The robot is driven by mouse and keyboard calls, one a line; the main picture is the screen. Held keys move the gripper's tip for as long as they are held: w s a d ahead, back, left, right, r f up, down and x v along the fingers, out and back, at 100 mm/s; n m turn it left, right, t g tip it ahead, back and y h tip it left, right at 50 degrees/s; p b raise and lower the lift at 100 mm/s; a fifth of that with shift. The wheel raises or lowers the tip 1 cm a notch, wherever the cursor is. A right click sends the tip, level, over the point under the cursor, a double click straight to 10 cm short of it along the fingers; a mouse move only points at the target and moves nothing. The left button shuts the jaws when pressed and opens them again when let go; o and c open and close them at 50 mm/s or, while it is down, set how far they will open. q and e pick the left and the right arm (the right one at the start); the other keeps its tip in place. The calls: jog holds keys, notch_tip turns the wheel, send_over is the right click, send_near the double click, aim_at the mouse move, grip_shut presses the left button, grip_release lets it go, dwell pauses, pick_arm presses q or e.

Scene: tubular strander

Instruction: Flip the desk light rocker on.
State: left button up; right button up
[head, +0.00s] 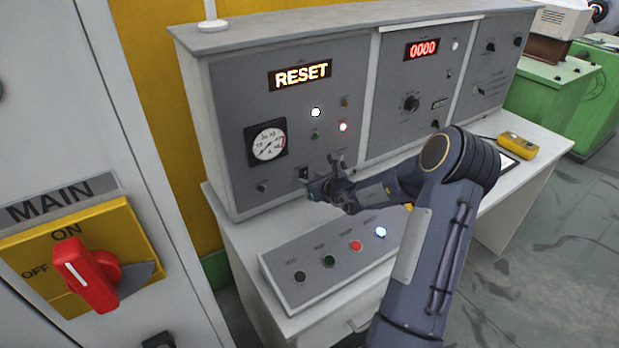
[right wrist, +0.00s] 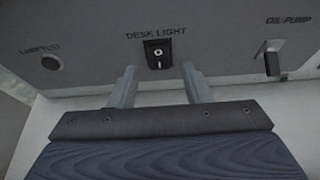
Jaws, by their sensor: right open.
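The desk light rocker (right wrist: 158,53) is a small black switch with white marks, under the label DESK LIGHT on the grey panel. In the head view the rocker (head: 304,172) shows just above my right gripper (head: 325,177). In the right wrist view my right gripper (right wrist: 159,80) is open and empty, its two fingers pointing at the panel on either side of the rocker and a little below it. Whether the fingers touch the panel I cannot tell. My left gripper is not in view.
A lamp test button (right wrist: 49,62) is left of the rocker and an oil pump switch (right wrist: 273,62) right of it. A sloped button box (head: 318,275) stands on the desk below my right arm. A red main switch (head: 86,274) is at the left.

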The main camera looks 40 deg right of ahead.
jog(key=shift+x, duration=0.9)
grip_shut()
jog(key=f+t+b, duration=0.1)
jog(key=t+b, duration=0.2)
jog(key=b, duration=0.7)
jog(key=shift+f+b, duration=0.2)
jog(key=shift+b, duration=0.15)
jog(key=shift+s+r+b, duration=0.1)
jog(key=shift+r+b, duration=0.1)
jog(key=shift+b, duration=0.1)
jog(key=shift+r, duration=0.1)
grip_release()
